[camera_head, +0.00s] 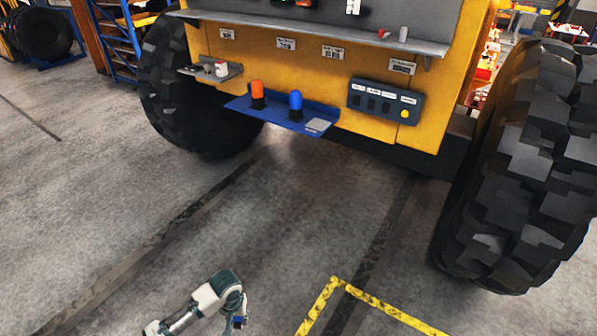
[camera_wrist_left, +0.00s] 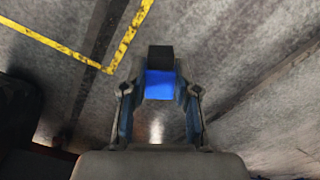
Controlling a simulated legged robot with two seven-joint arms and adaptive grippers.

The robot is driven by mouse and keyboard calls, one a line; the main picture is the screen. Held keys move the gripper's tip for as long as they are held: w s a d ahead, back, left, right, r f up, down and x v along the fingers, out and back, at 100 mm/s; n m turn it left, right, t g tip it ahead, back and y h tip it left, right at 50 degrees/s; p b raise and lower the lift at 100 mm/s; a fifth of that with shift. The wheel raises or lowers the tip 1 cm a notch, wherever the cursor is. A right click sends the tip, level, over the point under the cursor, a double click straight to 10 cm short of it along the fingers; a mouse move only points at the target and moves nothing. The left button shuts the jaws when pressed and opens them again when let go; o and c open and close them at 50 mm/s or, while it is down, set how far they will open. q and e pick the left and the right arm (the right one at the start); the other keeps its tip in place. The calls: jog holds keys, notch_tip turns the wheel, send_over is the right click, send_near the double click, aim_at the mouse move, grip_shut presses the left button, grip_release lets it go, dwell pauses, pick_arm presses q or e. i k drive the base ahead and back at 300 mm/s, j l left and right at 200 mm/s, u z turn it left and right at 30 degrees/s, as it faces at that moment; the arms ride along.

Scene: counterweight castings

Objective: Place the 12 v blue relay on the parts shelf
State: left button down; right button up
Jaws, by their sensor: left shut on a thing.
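My left gripper (camera_head: 236,320) is low in the head view, above the floor and well apart from the yellow machine. It is shut on the blue relay (camera_wrist_left: 160,84), which shows between the fingers in the left wrist view with a black block at its far end. The relay is a small blue spot in the head view, mostly hidden. Several shelves are on the machine: a long grey shelf (camera_head: 318,33) on top, a small grey shelf (camera_head: 229,74) at left and a blue shelf (camera_head: 270,118). I cannot read which is the parts shelf. My right gripper is not in view.
An orange beacon (camera_head: 257,94) and a blue beacon (camera_head: 295,104) stand on the blue shelf. A grey switch panel (camera_head: 385,101) is to its right. Large tyres (camera_head: 520,180) flank the machine. The floor between my arm and the machine is clear, with yellow tape (camera_head: 318,306) marked on it.

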aim_at(278, 111)
jog(key=i, duration=1.05)
jog(key=i+l+u, duration=0.1)
jog(key=i, duration=0.95)
